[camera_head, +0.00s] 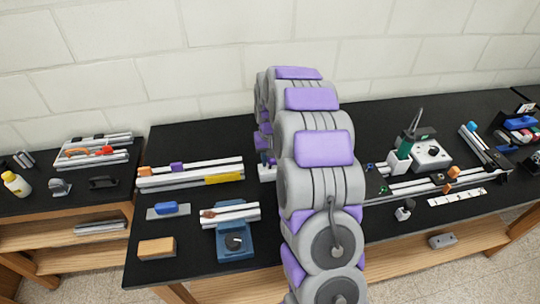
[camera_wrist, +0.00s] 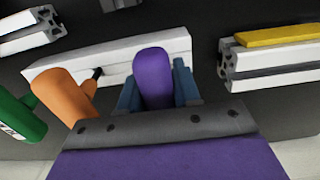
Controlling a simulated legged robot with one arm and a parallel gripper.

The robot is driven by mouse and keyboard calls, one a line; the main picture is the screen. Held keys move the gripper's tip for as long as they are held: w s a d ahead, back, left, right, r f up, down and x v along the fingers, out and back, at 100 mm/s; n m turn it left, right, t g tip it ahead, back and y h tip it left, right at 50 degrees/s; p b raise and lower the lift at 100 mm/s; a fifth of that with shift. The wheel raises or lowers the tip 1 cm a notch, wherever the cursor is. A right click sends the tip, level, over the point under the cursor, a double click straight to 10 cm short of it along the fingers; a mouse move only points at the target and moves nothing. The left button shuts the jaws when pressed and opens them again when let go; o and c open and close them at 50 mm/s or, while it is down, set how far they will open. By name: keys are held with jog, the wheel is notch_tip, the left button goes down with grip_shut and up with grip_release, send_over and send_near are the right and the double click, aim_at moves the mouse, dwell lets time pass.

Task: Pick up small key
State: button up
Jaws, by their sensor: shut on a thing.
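In the wrist view my gripper (camera_wrist: 156,86) has its two blue fingers on either side of a purple rounded piece (camera_wrist: 153,66) and is shut on it. This piece looks like a short handle, perhaps of the small key; its far end and any shaft are hidden. Behind it lies a pale extrusion bar (camera_wrist: 110,61). Left of the fingers is an orange handle (camera_wrist: 62,94) with a thin dark shaft near the bar. A green handle (camera_wrist: 21,114) lies farther left. In the head view my arm hides the gripper and the held piece.
An extrusion with a yellow piece (camera_wrist: 275,35) lies right of my gripper. In the head view extrusion bars (camera_head: 190,174), a blue vise-like fixture (camera_head: 235,243) and an orange-brown block (camera_head: 156,248) lie left of my arm. A grey device (camera_head: 432,155) stands right. The wall bounds the back.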

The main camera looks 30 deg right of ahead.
notch_tip(320, 180, up, 10)
jog(key=shift+r+p, duration=0.1)
jog(key=shift+p, duration=1)
jog(key=o, duration=0.5)
grip_shut()
notch_tip(320, 180, up, 6)
jog(key=p, duration=0.3)
jog(key=shift+r, duration=0.2)
